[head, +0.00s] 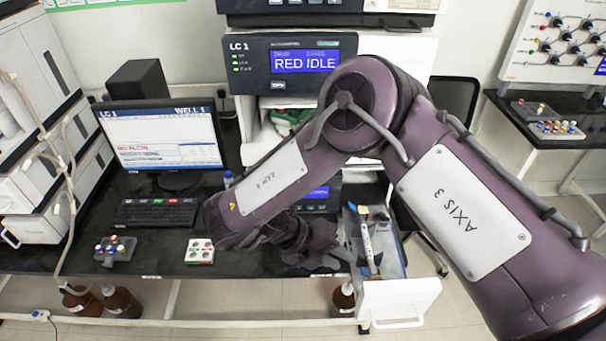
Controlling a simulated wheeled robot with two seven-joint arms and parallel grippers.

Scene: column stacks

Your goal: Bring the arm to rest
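My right arm, purple with white plates, comes in from the right and bends at a high elbow in front of the instrument stack. Its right gripper (335,262) hangs low over the bench, just left of an open drawer (400,302). The fingers are small and partly hidden by my wrist, so I cannot tell whether they are open or shut. A column with a blue end (367,240) lies lengthwise in the drawer, apart from the gripper as far as I can see. My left gripper is out of view.
The LC 1 unit (250,75) reads RED IDLE. A monitor (160,138), a keyboard (155,213), a vial rack (116,250) and a white vial tray (200,251) stand on the black bench at left. Brown bottles (121,303) are below it.

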